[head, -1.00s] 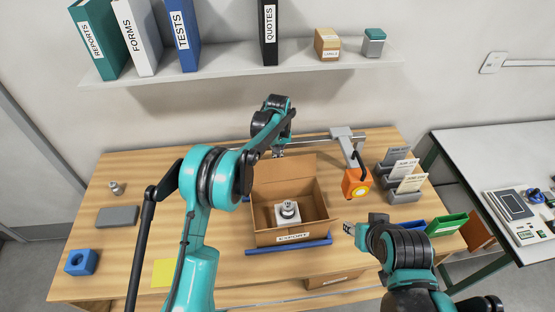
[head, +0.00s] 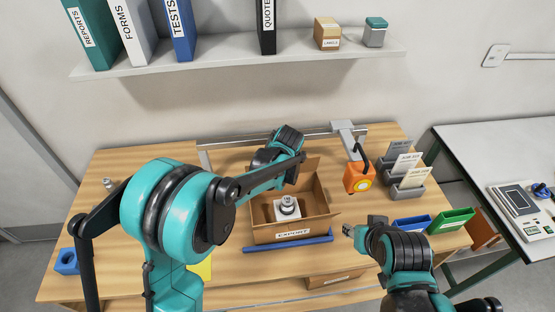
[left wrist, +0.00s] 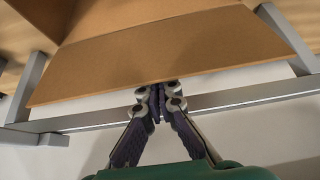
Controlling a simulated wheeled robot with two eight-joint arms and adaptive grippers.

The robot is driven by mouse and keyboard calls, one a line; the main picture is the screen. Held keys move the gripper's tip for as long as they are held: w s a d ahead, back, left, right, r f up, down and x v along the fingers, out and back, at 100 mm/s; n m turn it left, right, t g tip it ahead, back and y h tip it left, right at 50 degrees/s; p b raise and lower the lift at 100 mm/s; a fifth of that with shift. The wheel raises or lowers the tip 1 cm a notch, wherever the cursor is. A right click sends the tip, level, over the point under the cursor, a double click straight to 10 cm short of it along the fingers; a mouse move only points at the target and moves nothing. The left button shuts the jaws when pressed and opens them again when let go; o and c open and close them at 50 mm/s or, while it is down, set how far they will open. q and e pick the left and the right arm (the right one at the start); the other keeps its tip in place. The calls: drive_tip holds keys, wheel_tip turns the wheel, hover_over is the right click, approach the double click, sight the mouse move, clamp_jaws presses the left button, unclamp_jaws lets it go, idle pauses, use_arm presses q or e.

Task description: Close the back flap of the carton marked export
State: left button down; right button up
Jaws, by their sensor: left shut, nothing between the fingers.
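The open carton marked EXPORT (head: 262,236) stands on the table with its label facing me. A white block with a metal weight (head: 287,207) sits inside it. The back flap (left wrist: 165,52) stands up as a broad cardboard panel in the left wrist view; in the head view my left arm hides most of it. My left gripper (left wrist: 160,92) is shut and empty, its fingertips at the flap's edge; I cannot tell whether they touch. In the head view its fingers are hidden behind my arm. My right gripper (head: 347,230) hangs right of the carton, apart from it; its jaw opening is unclear.
A blue bar (head: 288,243) lies along the carton's front. A metal rail (left wrist: 230,100) runs behind the carton. An orange block (head: 358,178), grey card holders (head: 404,190) and blue and green trays (head: 456,220) stand to the right. A shelf (head: 220,62) hangs above.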

use_arm(q)
drive_tip(key=s+d+f+t+b, duration=0.1)
drive_tip(key=s+f+t+b, duration=0.1)
drive_tip(key=s+b, duration=0.3)
drive_tip(key=shift+s+d+t+y+b, duration=0.3)
drive_tip(key=shift+s+t+y, duration=0.1)
drive_tip(key=shift+s+t, duration=0.35)
drive_tip(key=shift+w, duration=0.1)
idle(0.5)
